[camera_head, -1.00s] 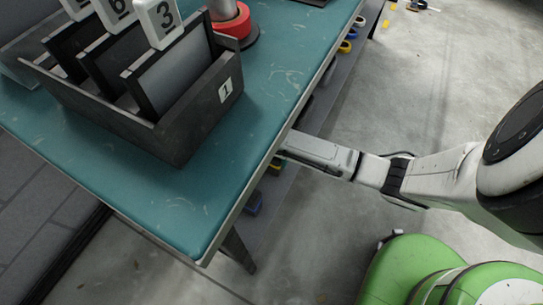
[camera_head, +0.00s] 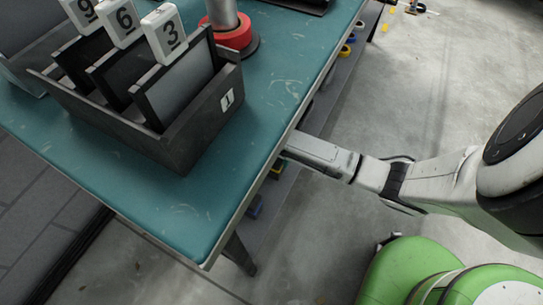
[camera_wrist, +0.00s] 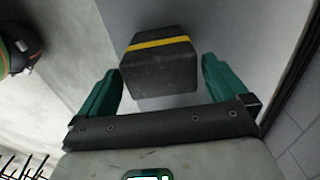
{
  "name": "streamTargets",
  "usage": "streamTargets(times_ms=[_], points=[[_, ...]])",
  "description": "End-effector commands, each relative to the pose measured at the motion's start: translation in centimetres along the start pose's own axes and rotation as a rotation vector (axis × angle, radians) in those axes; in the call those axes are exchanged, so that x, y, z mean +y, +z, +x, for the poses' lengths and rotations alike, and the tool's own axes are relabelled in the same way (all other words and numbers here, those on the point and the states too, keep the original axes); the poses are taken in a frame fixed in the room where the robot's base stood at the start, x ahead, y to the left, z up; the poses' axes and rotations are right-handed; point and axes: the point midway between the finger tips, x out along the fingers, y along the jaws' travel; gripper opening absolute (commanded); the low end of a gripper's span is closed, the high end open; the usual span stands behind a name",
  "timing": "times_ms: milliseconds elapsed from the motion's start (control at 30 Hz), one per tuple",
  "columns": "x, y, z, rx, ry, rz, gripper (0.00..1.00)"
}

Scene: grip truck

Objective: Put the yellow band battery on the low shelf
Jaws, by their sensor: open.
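In the wrist view, the yellow band battery (camera_wrist: 160,68) is a dark grey block with a yellow stripe across its top. It rests on a grey surface (camera_wrist: 225,28), which looks like the low shelf. My gripper (camera_wrist: 160,85) is open, with a green finger on each side of the battery. A gap shows between the battery and each finger; whether the nearer part of the block touches anything is unclear. In the head view my arm reaches in under the workbench edge, and the gripper and battery are hidden there.
A teal workbench (camera_head: 100,180) fills the left, with a dark divided box (camera_head: 185,145) and a red tape roll (camera_head: 234,32) on it. Several coloured rolls lie on the shelf below (camera_head: 345,50). A dark rounded object (camera_wrist: 18,50) stands at the wrist view's left.

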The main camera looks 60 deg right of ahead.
Motion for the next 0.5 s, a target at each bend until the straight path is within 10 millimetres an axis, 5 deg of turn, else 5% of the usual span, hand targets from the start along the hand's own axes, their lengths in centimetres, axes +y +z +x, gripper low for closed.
streamTargets(times_ms=[200, 500], points=[[-0.1, 0.1, -5.2, -0.001, -0.003, 0.000, 1.00], [-0.1, 0.0, -8.9, -0.001, -0.001, -0.001, 1.00]])
